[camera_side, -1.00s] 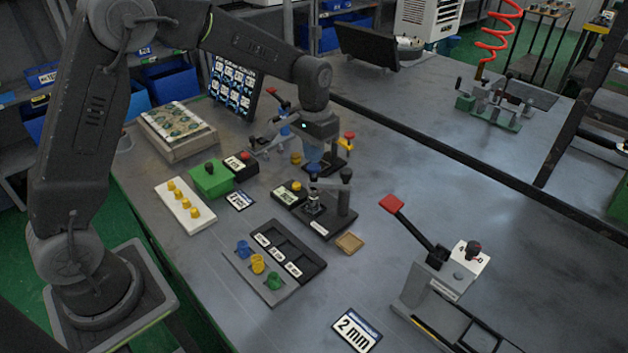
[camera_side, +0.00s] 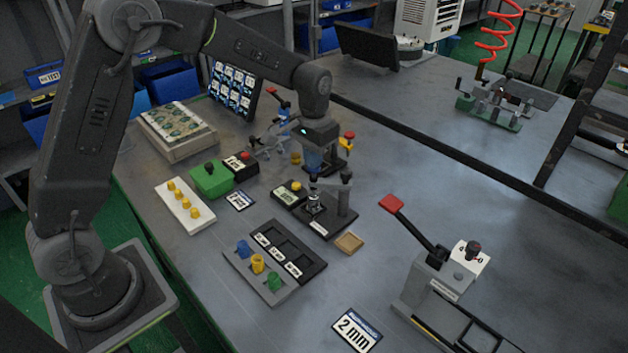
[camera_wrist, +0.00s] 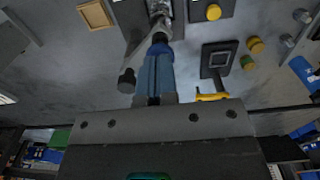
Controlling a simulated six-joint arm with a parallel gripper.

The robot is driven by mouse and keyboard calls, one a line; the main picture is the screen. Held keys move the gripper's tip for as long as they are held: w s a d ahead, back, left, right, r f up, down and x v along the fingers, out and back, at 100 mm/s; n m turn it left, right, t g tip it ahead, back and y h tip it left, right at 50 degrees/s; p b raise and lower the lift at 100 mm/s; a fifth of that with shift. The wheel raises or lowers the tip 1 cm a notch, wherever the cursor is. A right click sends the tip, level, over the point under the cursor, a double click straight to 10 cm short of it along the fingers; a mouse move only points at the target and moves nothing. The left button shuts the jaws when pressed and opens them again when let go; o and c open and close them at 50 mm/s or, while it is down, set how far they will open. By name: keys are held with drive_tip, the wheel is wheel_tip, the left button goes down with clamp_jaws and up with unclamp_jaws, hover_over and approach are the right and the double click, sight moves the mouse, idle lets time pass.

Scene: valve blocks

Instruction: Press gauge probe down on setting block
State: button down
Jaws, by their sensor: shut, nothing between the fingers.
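The gauge stand (camera_side: 327,224) is a black base with a grey post and arm that holds a silvery upright gauge probe (camera_side: 313,204) with a small dark top. The probe also shows in the wrist view (camera_wrist: 160,9), straight ahead of my fingers. My gripper (camera_side: 315,173) points down just above the probe's top. Its blue fingers are together and empty, and they also show in the wrist view (camera_wrist: 157,48). I cannot tell whether the fingertips touch the probe. A setting block under the probe is not clearly distinguishable, being small and partly hidden.
A black box with a yellow button (camera_side: 289,194) stands left of the stand. A tan square tray (camera_side: 349,243) lies in front-right. A red-handled clamp (camera_side: 392,203) is farther right. A yellow post with a red knob (camera_side: 347,141) stands close behind my gripper.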

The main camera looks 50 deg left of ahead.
drive_tip(key=shift+f, duration=0.7)
idle(1.0)
drive_tip(key=shift+r, duration=1.6)
drive_tip(key=shift+r, duration=0.15)
drive_tip(key=s+d+r+t, duration=0.1)
drive_tip(key=s+r+t, duration=0.1)
drive_tip(key=s+r, duration=0.55)
drive_tip(key=s+d+r+t, duration=0.15)
drive_tip(key=s+r, duration=0.35)
drive_tip(key=s, duration=0.5)
drive_tip(key=s+t, duration=0.2)
drive_tip(key=s, duration=0.6)
drive_tip(key=shift+s+a+f, duration=0.3)
drive_tip(key=shift+s+f, duration=0.05)
